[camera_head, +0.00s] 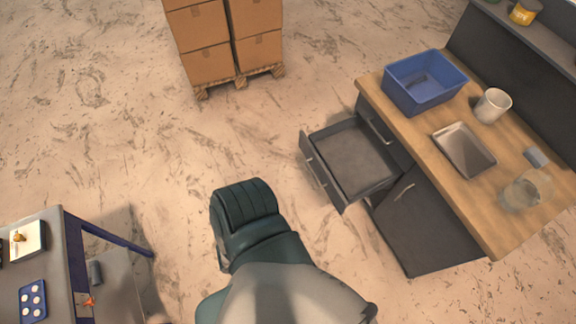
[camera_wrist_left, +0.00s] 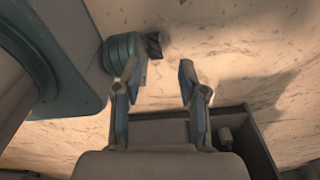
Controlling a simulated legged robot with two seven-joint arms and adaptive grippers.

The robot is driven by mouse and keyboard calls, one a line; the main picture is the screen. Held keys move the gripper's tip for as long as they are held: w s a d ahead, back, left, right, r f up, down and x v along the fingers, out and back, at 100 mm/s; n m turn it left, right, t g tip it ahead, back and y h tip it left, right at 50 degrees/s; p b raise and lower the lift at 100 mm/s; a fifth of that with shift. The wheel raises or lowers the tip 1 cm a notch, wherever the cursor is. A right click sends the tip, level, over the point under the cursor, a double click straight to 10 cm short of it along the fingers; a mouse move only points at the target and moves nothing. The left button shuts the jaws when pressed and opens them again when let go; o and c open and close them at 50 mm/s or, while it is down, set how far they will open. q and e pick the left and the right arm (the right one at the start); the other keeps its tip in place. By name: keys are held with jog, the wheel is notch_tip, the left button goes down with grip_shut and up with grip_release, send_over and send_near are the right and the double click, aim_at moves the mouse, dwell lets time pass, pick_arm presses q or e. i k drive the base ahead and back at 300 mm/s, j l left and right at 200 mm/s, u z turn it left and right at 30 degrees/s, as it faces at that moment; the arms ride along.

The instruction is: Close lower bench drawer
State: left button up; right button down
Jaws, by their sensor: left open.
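The lower bench drawer (camera_head: 352,160) is dark grey, empty and pulled well out of the wooden-topped bench (camera_head: 440,185), toward the middle of the floor. Its handle (camera_head: 316,173) is on the front facing left. A shut drawer front with a handle (camera_head: 378,128) sits above it. My left gripper (camera_wrist_left: 162,75) is open and empty in the left wrist view, with bare floor beyond its fingers. A dark edged box shape (camera_wrist_left: 255,145) lies under and right of the fingers; I cannot tell what it is. Neither gripper shows in the head view.
The bench bears a blue bin (camera_head: 425,82), a white cup (camera_head: 493,105), a metal tray (camera_head: 465,150) and a clear jar (camera_head: 525,190). Boxes on a pallet (camera_head: 240,78) stand at the back. A table (camera_head: 55,265) is at lower left.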

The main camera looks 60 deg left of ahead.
aim_at(351, 163)
jog(key=u, duration=1.7)
